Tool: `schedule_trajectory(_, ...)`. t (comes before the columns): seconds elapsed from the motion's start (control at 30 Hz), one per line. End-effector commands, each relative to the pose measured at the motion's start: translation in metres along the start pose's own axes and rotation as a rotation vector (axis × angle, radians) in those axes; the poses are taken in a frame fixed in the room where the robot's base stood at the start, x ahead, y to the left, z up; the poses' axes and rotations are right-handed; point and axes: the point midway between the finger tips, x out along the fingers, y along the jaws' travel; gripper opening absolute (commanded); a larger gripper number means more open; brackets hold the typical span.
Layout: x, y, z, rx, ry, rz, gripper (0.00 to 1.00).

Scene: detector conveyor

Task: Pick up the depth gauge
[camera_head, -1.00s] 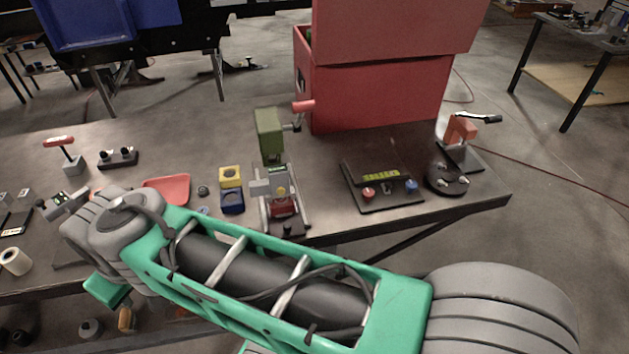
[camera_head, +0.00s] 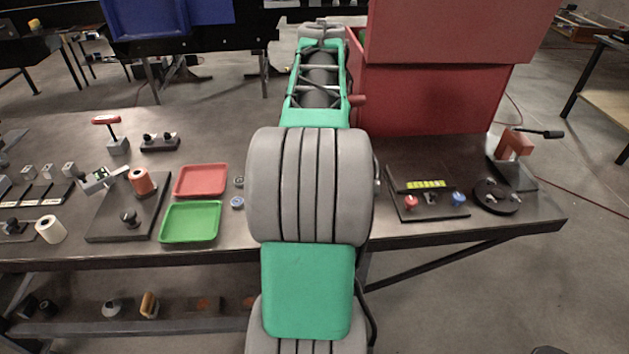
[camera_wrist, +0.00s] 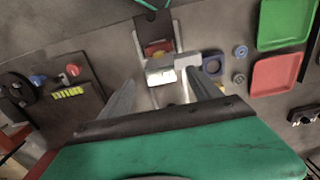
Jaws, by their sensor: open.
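In the wrist view, a grey metal piece with a wide crossbar (camera_wrist: 157,61) sits on a small machine stand with a dark base (camera_wrist: 154,25). It looks like the depth gauge, but I cannot tell for certain. No contact can be made out. In the head view my arm hides the stand, the grey piece and my gripper.
A red box (camera_head: 430,100) is behind. A red tray (camera_head: 200,181) and green tray (camera_head: 190,222) lie left. A blue holder (camera_wrist: 213,63) is close to my gripper.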

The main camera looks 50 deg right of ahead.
Motion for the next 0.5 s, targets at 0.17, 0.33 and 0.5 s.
schedule_trajectory(0.17, 0.031, -0.002, 0.001, 0.0, -0.002, 0.0, 0.73)
schedule_trajectory(0.33, 0.041, -0.002, 0.0, -0.001, 0.002, 0.0, 0.73)
schedule_trajectory(0.5, 0.041, -0.002, 0.0, -0.001, 0.002, 0.0, 0.69)
